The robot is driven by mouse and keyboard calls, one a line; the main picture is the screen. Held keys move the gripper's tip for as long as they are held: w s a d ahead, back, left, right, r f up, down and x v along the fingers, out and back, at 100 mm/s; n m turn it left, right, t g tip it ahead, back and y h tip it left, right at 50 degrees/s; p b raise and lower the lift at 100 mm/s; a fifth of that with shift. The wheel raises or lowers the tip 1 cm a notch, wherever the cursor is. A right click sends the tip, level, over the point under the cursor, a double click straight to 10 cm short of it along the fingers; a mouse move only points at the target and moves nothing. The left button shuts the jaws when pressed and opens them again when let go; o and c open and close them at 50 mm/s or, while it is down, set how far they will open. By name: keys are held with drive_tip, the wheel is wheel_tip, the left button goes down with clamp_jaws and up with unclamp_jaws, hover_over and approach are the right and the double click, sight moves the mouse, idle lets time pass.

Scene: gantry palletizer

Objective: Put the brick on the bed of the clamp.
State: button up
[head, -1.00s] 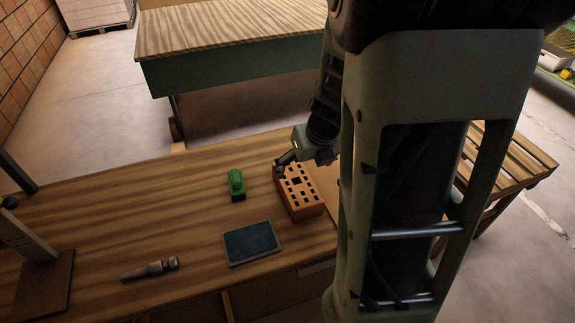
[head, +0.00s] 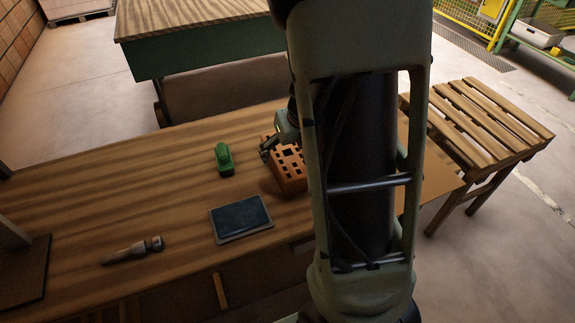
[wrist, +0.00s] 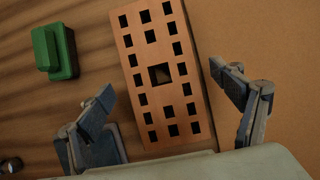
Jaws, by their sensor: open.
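The orange-brown brick (head: 290,170) with several square holes lies on the wooden bench, partly behind my arm in the head view. In the wrist view the brick (wrist: 160,75) stretches up and down the picture between my fingers. My gripper (wrist: 163,82) is open, with one finger on each side of the brick. Gaps show between both fingers and the brick's sides. In the head view only part of my gripper (head: 267,150) shows, at the brick's far left end. I cannot make out the clamp in either view.
A green object (head: 224,160) stands left of the brick. A dark flat tablet-like item (head: 241,218) and a metal tool (head: 134,250) lie on the bench (head: 90,205). A brown board (wrist: 255,60) lies at the brick's right. A slatted table (head: 490,125) stands at the right.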

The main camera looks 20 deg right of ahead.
drive_tip(key=shift+x, duration=0.8)
drive_tip(key=shift+r, duration=0.1)
drive_tip(key=c, duration=2)
drive_tip(key=shift+r, duration=0.1)
drive_tip(key=shift+c, duration=0.9)
drive_tip(key=shift+w, duration=0.1)
